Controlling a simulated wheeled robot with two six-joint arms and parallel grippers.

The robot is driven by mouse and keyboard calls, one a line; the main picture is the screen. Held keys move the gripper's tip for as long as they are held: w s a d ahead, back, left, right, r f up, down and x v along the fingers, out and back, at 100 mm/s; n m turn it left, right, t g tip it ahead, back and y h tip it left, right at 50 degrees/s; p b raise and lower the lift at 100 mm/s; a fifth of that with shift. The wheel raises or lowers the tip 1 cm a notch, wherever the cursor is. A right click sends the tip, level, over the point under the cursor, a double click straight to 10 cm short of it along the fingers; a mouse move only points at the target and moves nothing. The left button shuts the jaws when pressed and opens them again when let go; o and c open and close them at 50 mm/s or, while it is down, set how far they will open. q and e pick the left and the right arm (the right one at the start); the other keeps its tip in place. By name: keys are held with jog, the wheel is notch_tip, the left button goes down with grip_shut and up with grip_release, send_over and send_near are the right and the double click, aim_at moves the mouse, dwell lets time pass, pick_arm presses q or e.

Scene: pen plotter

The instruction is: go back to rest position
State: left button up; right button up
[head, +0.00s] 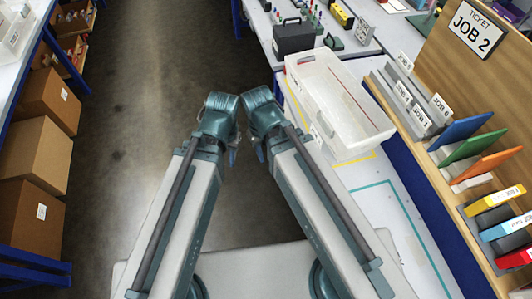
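Both of my arms are in the head view, side by side over the lower middle, above the grey floor. My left gripper (232,157) shows only as a small part below the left arm's far joint. My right gripper (260,152) is mostly hidden by its own arm, close to the left one. I cannot see the fingers well enough to tell whether either is open or shut. I see nothing held in either.
A white bin (345,125) stands on the right-hand table (385,200). Behind it are a dark box (293,36) and small tools. A wooden rack (455,75) with job cards is at the right. Cardboard boxes (38,155) fill a left shelf. The aisle floor (150,80) is clear.

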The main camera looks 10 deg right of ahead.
jog(key=shift+s+a, duration=0.15)
jog(key=shift+s, duration=0.1)
